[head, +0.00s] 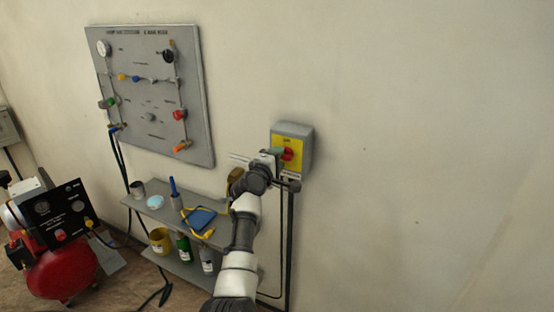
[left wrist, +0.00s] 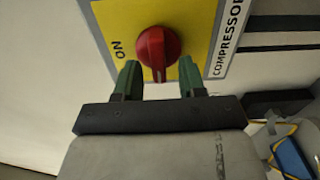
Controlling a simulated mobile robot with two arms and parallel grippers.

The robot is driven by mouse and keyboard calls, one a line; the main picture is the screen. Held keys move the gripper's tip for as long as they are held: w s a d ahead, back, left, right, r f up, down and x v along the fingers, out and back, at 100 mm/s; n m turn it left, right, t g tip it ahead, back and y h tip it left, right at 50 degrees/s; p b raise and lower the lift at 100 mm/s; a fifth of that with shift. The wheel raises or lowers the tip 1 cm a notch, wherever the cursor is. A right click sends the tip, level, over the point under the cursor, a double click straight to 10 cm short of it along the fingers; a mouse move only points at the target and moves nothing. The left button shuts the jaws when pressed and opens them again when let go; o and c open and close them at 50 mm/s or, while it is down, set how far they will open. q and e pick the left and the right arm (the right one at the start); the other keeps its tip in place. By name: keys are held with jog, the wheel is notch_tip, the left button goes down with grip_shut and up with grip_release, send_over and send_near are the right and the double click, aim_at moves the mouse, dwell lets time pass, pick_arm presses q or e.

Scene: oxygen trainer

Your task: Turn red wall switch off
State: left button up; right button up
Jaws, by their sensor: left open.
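The red wall switch (head: 287,155) is a rotary knob on a yellow plate, set on a grey box (head: 305,150) on the wall. In the left wrist view the red knob (left wrist: 157,52) is large, with its handle line toward the gripper and the word ON printed at the left of the plate. My left gripper (head: 277,153) is at the front of the box. In the left wrist view its two green fingertips (left wrist: 159,78) are apart, one on each side of the knob's lower end. Whether they touch it cannot be told. My right gripper is not in view.
A grey gauge panel (head: 150,130) hangs on the wall at the left. Below it, a shelf (head: 160,212) holds bottles, a cup and a blue tray (head: 201,218). A red compressor (head: 62,272) stands on the floor at the lower left. The wall right of the box is bare.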

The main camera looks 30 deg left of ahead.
pick_arm(q)
jog(key=s+d+b, duration=0.1)
jog(key=s+b, duration=0.1)
jog(key=s, duration=0.8)
jog(key=shift+s+d, duration=0.3)
jog(key=shift+s, duration=0.1)
